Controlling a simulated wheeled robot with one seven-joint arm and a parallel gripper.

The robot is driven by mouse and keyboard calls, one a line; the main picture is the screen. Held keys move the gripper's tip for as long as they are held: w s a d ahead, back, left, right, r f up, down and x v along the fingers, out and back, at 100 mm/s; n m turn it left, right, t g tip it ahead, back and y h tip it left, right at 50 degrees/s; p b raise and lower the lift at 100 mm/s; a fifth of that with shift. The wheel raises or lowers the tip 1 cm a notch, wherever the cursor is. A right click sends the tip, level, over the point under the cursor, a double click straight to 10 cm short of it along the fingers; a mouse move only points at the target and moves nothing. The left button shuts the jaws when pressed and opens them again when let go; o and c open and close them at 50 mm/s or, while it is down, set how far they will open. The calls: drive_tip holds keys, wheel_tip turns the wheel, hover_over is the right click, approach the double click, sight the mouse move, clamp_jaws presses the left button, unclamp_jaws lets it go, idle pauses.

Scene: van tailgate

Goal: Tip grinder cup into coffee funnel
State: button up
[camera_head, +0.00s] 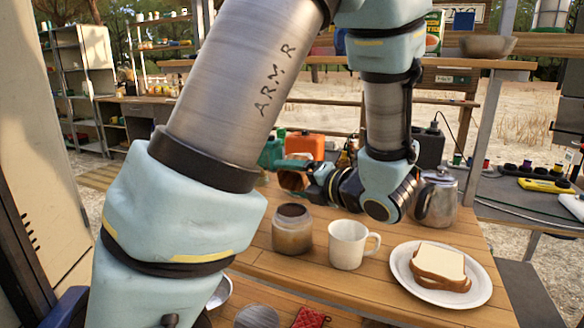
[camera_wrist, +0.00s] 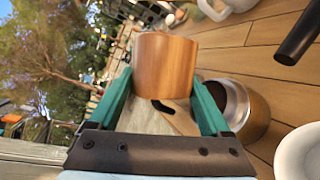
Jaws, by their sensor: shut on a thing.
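My gripper (camera_wrist: 163,95) has its green fingers shut on a brown, wood-like cup (camera_wrist: 165,65), taken to be the grinder cup. The wrist view is rolled, with trees left and table right, so the cup appears tipped well over. Its inside and contents are hidden. In the head view the cup (camera_head: 291,180) is small and partly hidden by my gripper. A round vessel with a brown band and dark inside (camera_head: 292,230), likely the coffee funnel on its jar, stands upright on the table below. It also shows beside the right finger in the wrist view (camera_wrist: 259,115). I see no contact between them.
A white mug (camera_head: 347,245) stands just right of the vessel. Further right are a plate (camera_head: 480,291) with bread (camera_head: 440,265) and a metal kettle (camera_head: 437,203). An orange container (camera_head: 305,145) stands behind my gripper. My arm hides much of the table's left.

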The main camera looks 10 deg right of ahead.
sight(297, 157)
drive_tip(key=shift+w+r+m+g+p, duration=0.1)
drive_tip(key=shift+r+m+g+p, duration=0.2)
drive_tip(key=shift+p, duration=1.15)
